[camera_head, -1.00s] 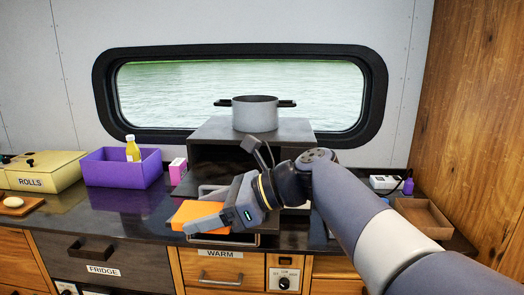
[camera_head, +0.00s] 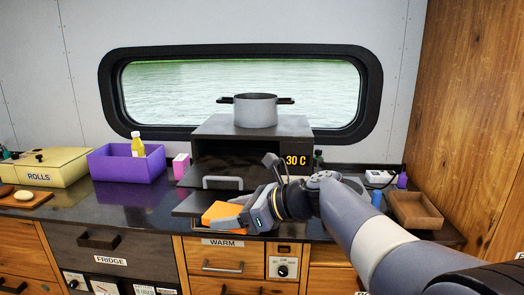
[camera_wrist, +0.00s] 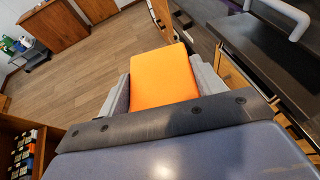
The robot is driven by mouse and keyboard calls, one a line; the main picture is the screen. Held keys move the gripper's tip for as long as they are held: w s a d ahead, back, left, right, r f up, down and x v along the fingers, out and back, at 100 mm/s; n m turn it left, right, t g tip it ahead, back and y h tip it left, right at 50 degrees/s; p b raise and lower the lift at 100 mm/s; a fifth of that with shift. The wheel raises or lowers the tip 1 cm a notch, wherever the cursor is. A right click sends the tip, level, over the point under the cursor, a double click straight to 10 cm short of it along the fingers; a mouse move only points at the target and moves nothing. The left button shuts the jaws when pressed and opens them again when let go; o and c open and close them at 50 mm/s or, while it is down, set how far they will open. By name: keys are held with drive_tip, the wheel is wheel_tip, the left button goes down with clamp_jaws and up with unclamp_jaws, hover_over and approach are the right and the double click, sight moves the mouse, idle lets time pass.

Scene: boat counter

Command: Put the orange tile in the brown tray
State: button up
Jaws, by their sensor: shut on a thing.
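The orange tile (camera_head: 221,212) is held in my gripper (camera_head: 232,218), in front of the oven-like box on the counter. In the wrist view the tile (camera_wrist: 162,75) sits between the two grey fingers, with wooden floor behind it. The brown tray (camera_head: 415,211) stands on the right end of the counter, near the wooden wall. It looks empty. My gripper is well to the left of the tray, with my arm reaching across from the right.
The dark box (camera_head: 253,140) has its door lowered, with a handle (camera_head: 222,183), and a grey pot (camera_head: 255,110) on top. A purple bin (camera_head: 126,165) holding a yellow bottle (camera_head: 138,146) stands left. A blue item (camera_head: 376,198) stands just left of the tray.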

drive_tip(key=w+d+f+m+t+h, duration=0.4)
drive_tip(key=w+d+f+m+t, duration=0.25)
drive_tip(key=d+f, duration=0.5)
drive_tip(key=s+d+f+m+t+h, duration=0.1)
drive_tip(key=d+f+m+h, duration=0.3)
drive_tip(key=d+f, duration=0.6)
wheel_tip(320, 180, down, 3)
drive_tip(key=shift+s+r+t+h, duration=0.1)
drive_tip(key=shift+s+t+h, duration=0.15)
drive_tip(key=shift+t+h, duration=0.2)
